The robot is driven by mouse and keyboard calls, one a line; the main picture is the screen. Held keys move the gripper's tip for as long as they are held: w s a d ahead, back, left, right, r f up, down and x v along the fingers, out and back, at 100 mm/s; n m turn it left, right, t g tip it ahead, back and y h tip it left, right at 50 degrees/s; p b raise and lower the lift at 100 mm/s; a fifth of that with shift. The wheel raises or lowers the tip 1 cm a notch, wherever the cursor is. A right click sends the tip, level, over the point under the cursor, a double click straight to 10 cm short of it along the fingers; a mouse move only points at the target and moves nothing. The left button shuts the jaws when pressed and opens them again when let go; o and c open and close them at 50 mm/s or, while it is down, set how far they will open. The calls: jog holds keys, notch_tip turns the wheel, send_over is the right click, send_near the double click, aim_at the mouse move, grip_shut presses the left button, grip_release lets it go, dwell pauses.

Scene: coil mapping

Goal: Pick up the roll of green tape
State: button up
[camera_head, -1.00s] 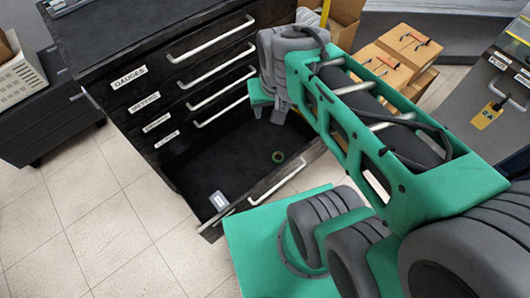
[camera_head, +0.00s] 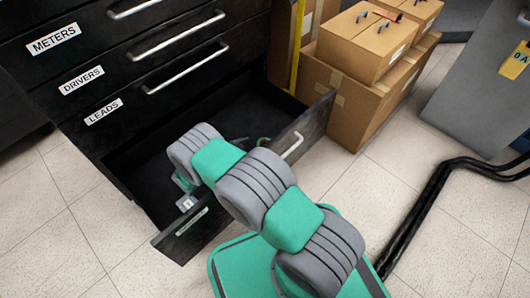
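The roll of green tape (camera_head: 263,141) lies in the open bottom drawer (camera_head: 296,150) of the black cabinet. Only a small part of its green edge shows behind my arm. My arm reaches over the drawer's front, and its end is down inside the drawer, left of the tape. A bit of green at the arm's end, perhaps my gripper (camera_head: 183,181), shows low in the drawer. Its fingers are hidden behind the arm, so I cannot tell their opening or whether they touch anything.
A small white-labelled item (camera_head: 186,203) lies near the drawer's front left corner. Closed drawers with metal handles (camera_head: 186,69) rise above. Cardboard boxes (camera_head: 353,90) stand right of the drawer. Black cables (camera_head: 418,210) run along the floor at right. Tiled floor is clear at lower left.

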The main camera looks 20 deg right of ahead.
jog(key=b+x, duration=0.3)
jog(key=x, duration=0.3)
jog(key=shift+w+a+f, duration=0.1)
jog(key=shift+a+f, duration=0.1)
jog(key=shift+a, duration=0.05)
jog(key=shift+w+d, duration=0.2)
jog(key=shift+d, duration=0.2)
jog(key=c, duration=1.4)
jog(key=shift+c, duration=0.2)
